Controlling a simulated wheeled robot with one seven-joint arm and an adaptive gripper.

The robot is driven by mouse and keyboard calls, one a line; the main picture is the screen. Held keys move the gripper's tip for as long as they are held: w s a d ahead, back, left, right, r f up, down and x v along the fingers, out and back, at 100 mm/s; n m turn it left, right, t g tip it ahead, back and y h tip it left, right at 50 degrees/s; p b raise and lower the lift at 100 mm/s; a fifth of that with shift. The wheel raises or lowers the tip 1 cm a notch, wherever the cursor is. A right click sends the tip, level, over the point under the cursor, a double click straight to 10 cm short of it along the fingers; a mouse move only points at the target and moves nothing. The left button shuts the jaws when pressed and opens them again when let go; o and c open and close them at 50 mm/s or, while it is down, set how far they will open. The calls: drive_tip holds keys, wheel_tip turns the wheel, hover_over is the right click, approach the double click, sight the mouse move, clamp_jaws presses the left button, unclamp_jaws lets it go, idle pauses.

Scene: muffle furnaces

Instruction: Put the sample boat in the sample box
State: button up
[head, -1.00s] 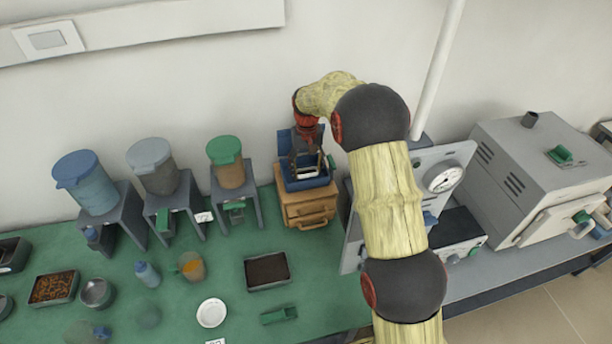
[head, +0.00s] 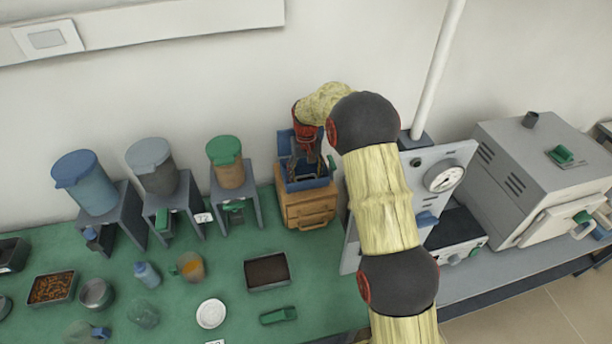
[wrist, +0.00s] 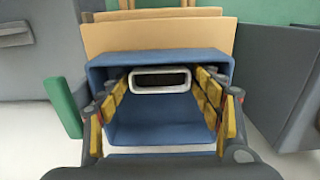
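The sample boat is a small pale, hollow, rounded-rectangle piece (wrist: 160,90). In the wrist view it lies between the tips of my gripper (wrist: 160,80), with its dark hollow facing the camera. The fingertips meet its two ends, and the yellow-padded fingers stand wide apart at the boat's width. The sample box is the open blue box (wrist: 160,138). Its walls surround the boat and the fingertips. In the head view the blue box (head: 308,186) sits on a wooden drawer unit, with my gripper (head: 305,172) reaching down into it. Whether the boat touches the box floor is hidden.
The box stands on the wooden drawer unit (head: 308,209). A grey panel with a gauge (head: 445,176) and a grey furnace (head: 545,175) stand to the right. A stand with a green-lidded container (head: 228,165) is close on the left. The wall is close behind.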

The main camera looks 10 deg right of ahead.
drive_tip(key=shift+o, duration=1.3)
drive_tip(key=shift+r, duration=0.1)
wheel_tip(320, 180, up, 12)
drive_tip(key=p, duration=0.1)
